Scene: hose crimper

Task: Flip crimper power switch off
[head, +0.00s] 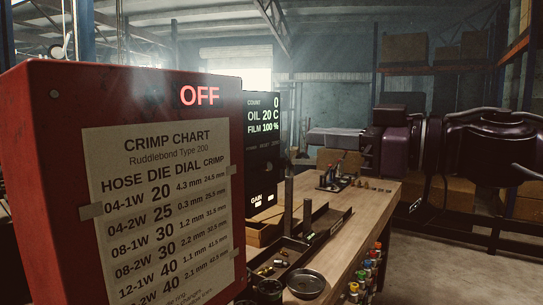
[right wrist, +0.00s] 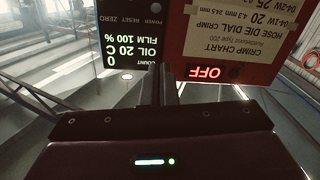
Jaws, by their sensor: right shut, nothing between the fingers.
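The crimper's red cabinet (head: 120,90) fills the left of the head view, with a lit red OFF sign (head: 199,95). The sign also shows upside down in the right wrist view (right wrist: 207,72). The dark control panel (head: 262,160) beside it reads count 0, oil 20 C, film 100 %. In the right wrist view, the panel (right wrist: 132,40) has a POWER label; I cannot make out the switch itself. My right gripper (head: 310,137) is shut and empty, pointing left towards the panel; its fingers (right wrist: 160,68) overlap the panel's edge in the wrist view. My left gripper is not in view.
A wooden bench (head: 370,205) extends behind the panel, with a dark tray (head: 325,225) of small fittings, a round dish (head: 306,284) and upright dark posts. Coloured-capped items (head: 368,270) line its right edge. Shelves with boxes (head: 405,47) stand at the back. Floor at lower right is open.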

